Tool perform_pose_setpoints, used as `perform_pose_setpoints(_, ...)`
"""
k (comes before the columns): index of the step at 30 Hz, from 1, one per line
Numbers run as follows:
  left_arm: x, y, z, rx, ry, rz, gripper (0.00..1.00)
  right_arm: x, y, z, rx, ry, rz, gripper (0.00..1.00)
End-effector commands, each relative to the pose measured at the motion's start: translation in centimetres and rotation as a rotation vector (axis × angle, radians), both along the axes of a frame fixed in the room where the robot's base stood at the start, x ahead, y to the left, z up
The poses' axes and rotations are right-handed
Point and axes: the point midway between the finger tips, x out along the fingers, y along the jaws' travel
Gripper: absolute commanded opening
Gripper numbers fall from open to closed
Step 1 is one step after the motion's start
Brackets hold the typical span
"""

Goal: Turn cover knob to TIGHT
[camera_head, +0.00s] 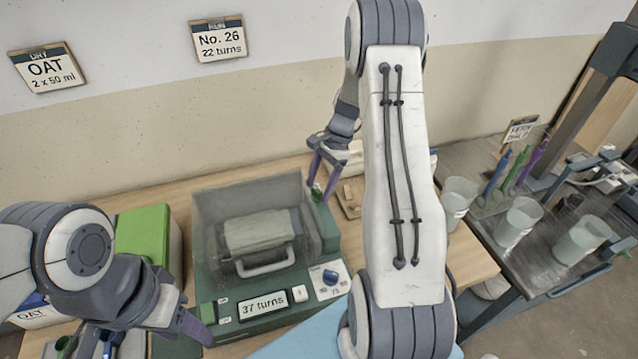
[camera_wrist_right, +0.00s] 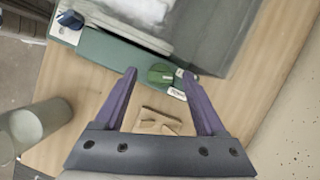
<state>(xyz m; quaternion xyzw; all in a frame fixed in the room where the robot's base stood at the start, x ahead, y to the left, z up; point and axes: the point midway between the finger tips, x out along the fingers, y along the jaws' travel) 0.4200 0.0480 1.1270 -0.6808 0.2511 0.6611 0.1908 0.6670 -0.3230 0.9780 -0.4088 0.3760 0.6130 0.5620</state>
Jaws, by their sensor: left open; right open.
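The cover knob (camera_wrist_right: 160,73) is a green round knob on the side of the green machine (camera_head: 212,308). In the head view it shows only as a small green patch (camera_head: 317,191) at the right gripper's fingers. Small white labels (camera_wrist_right: 178,93) sit beside it, too small to read surely. My right gripper (camera_head: 319,185) is open; in the right wrist view its purple fingers stand either side of the knob, and I cannot tell whether they touch it. My left gripper (camera_head: 190,325) is at the machine's front left corner, apart from the knob, with nothing seen in it.
A clear cover (camera_head: 215,205) encloses a grey drum with a handle. The front panel has a "37 turns" display (camera_head: 263,304) and a blue knob (camera_head: 330,277). A green box (camera_head: 142,235) stands left. Cups (camera_head: 517,222) stand on the right-hand bench. A tan piece (camera_wrist_right: 157,122) lies near the right gripper.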

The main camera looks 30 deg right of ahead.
Motion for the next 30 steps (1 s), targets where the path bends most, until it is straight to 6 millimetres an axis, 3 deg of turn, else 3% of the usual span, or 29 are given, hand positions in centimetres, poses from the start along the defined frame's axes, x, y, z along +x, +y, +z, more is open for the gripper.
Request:
perform_pose_setpoints(9, 0.00, -0.01, 0.06, 0.000, 0.000, 0.000, 0.50, 0.00, 0.16, -0.39, -0.001, -0.001, 0.000, 0.72)
perform_pose_setpoints(10, 0.00, -0.01, 0.06, 0.000, 0.000, 0.000, 0.50, 0.00, 0.15, -0.39, -0.001, -0.001, 0.000, 0.69)
perform_pose_setpoints(15, -0.01, 0.00, 0.06, 0.000, 0.000, 0.000, 0.50, 0.00, 0.14, -0.37, -0.001, -0.001, 0.000, 0.04)
perform_pose_setpoints(16, 0.01, 0.00, 0.06, 0.000, 0.000, 0.000, 0.50, 0.00, 0.15, -0.36, -0.001, -0.001, 0.000, 0.00)
perform_pose_setpoints(30, 0.00, 0.00, 0.40, 0.000, 0.000, 0.000, 0.50, -0.10, 0.16, -0.24, 0.001, 0.000, -0.107, 0.00)
